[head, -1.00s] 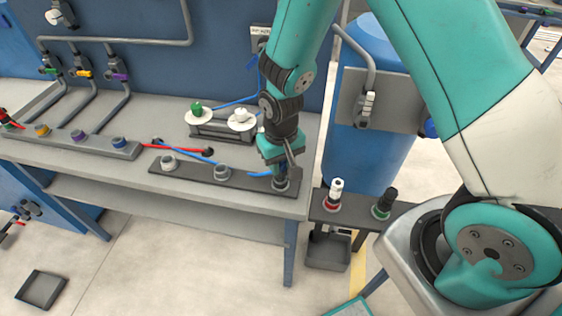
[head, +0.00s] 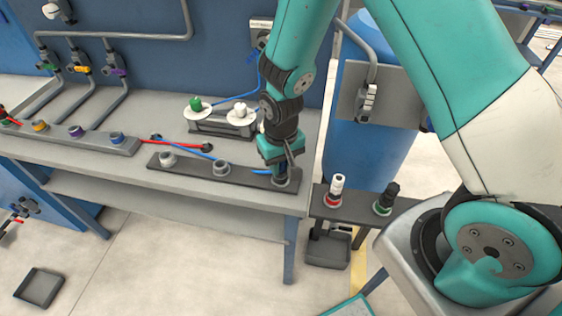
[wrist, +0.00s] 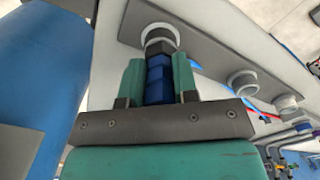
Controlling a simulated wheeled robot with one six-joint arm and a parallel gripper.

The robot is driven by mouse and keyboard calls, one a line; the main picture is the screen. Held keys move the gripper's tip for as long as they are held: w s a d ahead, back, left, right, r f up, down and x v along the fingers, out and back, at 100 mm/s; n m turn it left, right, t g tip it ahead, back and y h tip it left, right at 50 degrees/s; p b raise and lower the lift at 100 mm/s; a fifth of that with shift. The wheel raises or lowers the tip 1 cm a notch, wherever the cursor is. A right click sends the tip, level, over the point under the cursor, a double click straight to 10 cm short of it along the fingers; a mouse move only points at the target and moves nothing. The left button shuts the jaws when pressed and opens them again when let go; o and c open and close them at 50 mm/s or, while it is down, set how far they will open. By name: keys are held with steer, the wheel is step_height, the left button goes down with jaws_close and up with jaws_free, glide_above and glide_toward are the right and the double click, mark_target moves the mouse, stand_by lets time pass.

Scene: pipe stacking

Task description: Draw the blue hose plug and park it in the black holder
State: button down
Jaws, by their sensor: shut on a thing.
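My gripper (head: 281,168) points down at the right end of the black holder (head: 194,169), a dark strip with three grey sockets on the bench front. In the wrist view its two green fingers (wrist: 158,72) are shut on the blue hose plug (wrist: 158,84). The plug's dark end meets a pale ring socket (wrist: 158,36) on the strip; whether it is fully seated I cannot tell. In the head view the fingers hide most of the plug. A blue hose (head: 258,172) leads to it from the left. The middle socket (head: 221,169) and left socket (head: 167,159) look empty.
A grey rail (head: 95,143) with coloured ports stands at the bench's left. Red and blue hose pieces (head: 185,146) lie behind the holder. A stand with green and white knobs (head: 222,122) is farther back. A red-ringed fitting (head: 335,191) and a blue drum (head: 365,150) are to the right.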

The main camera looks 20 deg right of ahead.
steer(key=c, duration=0.8)
jaws_free()
steer(key=shift+r, duration=0.1)
step_height(320, 180, up, 17)
steer(key=s+a+r+n+y, duration=0.2)
steer(key=s+r+n, duration=0.1)
steer(key=s, duration=0.6)
steer(key=s+a+r+n+y, duration=0.2)
steer(key=s+r, duration=0.3)
steer(key=s, duration=0.4)
steer(key=shift+s+a+r+n+b, duration=0.15)
steer(key=shift+a+r+n+b, duration=0.2)
steer(key=shift+n, duration=0.55)
